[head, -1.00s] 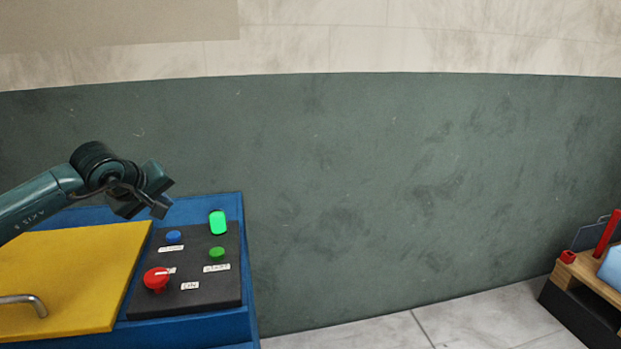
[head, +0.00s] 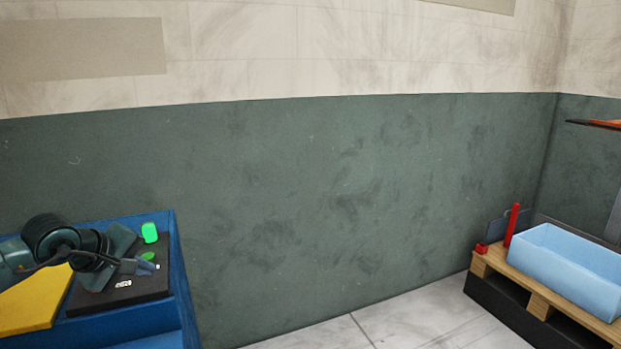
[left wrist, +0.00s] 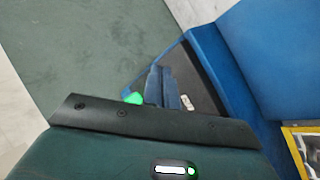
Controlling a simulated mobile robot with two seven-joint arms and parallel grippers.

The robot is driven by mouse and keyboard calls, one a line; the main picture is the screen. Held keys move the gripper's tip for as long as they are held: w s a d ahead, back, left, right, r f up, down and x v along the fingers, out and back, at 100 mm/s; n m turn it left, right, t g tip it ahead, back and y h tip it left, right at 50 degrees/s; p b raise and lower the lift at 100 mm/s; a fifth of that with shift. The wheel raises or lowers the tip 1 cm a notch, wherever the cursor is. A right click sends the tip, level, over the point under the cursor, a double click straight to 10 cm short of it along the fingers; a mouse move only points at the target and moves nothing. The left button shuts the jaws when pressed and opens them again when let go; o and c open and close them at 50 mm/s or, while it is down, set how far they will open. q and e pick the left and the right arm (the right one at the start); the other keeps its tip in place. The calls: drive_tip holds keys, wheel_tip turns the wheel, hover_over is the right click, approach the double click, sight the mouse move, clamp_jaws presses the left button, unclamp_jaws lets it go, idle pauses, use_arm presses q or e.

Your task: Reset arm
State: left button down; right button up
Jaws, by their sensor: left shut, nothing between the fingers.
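My left gripper (head: 146,267) is in the lower left of the head view, its fingers shut and empty over the dark control panel (head: 150,289). The panel is set in the blue machine (head: 190,305). A lit green lamp (head: 149,232) stands at the panel's back edge, and a green button (head: 147,257) shows just behind the fingertips. The red and blue buttons are hidden behind my arm. In the left wrist view the shut fingers (left wrist: 163,88) point over the panel, with the green lamp (left wrist: 133,98) beside them. My right gripper is not in view.
A yellow lid (head: 35,303) lies left of the panel. At the right, a light blue bin (head: 565,272) and a red post (head: 512,225) sit on a wooden pallet (head: 488,263) on a black base. The floor between machine and pallet is clear.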

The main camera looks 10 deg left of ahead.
use_arm(q)
drive_tip(key=s+d+f+n+t+h+p, duration=0.1)
drive_tip(key=s+d+f+n+h, duration=0.2)
drive_tip(key=d+n, duration=0.55)
drive_tip(key=s+d+f+n+t+h+p, duration=0.1)
drive_tip(key=s+d+n+t+h, duration=0.15)
drive_tip(key=d+n+h, duration=0.45)
drive_tip(key=s+d+f+n+t+h+p, duration=0.1)
drive_tip(key=s+d+f+n, duration=0.15)
drive_tip(key=d+n, duration=0.7)
drive_tip(key=s+a+f+n+g+y+p, duration=0.1)
drive_tip(key=s+f+n+y, duration=0.4)
drive_tip(key=n, duration=1.1)
drive_tip(key=s+a+f+n+g+y+p, duration=0.1)
drive_tip(key=s+f+n+y, duration=0.4)
drive_tip(key=s+f+n, duration=0.5)
drive_tip(key=s+n, duration=0.1)
drive_tip(key=n, duration=0.4)
drive_tip(key=shift+f+n+p, duration=0.3)
drive_tip(key=shift+f+n, duration=0.05)
drive_tip(key=shift+n, duration=0.05)
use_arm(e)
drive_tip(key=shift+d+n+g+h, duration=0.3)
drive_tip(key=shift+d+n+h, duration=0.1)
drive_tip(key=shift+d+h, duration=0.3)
